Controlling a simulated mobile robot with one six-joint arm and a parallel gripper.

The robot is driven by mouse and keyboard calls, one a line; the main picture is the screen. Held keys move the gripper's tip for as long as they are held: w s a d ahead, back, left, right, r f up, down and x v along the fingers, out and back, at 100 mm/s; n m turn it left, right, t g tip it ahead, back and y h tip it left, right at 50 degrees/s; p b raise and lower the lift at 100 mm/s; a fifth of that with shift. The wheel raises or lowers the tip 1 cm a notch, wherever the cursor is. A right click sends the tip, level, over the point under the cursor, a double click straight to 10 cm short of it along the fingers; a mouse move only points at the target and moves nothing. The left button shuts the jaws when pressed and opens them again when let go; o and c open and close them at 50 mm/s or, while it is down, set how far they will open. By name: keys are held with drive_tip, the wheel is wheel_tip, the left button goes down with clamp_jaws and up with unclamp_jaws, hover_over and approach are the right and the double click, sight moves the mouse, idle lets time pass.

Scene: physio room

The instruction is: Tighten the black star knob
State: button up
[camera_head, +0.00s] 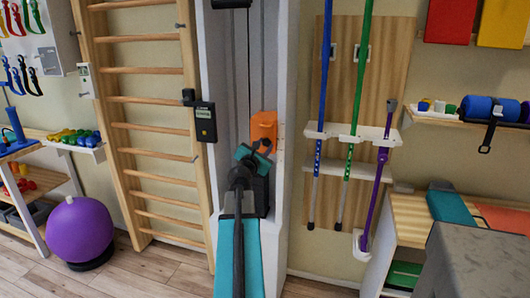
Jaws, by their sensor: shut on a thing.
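My gripper (258,152), dark with teal parts, is at the front of the white cable column (213,70), just below the orange carriage block (263,128). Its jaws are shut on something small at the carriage. The black star knob cannot be made out on its own; the gripper covers the spot where it appears to be held. A dark weight stack (263,193) shows partly behind and below the gripper. My arm hides the lower middle of the column.
Wooden wall bars (150,100) stand left of the column, with a small black display box (204,122) between. A purple ball (79,231) is on the floor at left. Coloured poles (355,90) hang on a rack at right. A grey surface (478,262) fills the lower right corner.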

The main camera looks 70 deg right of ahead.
drive_tip(key=m+b, duration=0.2)
drive_tip(key=m, duration=0.1)
drive_tip(key=m+b, duration=0.2)
drive_tip(key=shift+w, duration=0.25)
drive_tip(key=shift+r+m+b, duration=0.25)
drive_tip(key=shift+m+b, duration=0.85)
drive_tip(key=shift+m, duration=0.7)
drive_tip(key=o, duration=0.9)
drive_tip(key=shift+a+r, duration=0.1)
drive_tip(key=shift+a, duration=0.05)
drive_tip(key=shift+o, duration=0.7)
drive_tip(key=shift+s, duration=0.1)
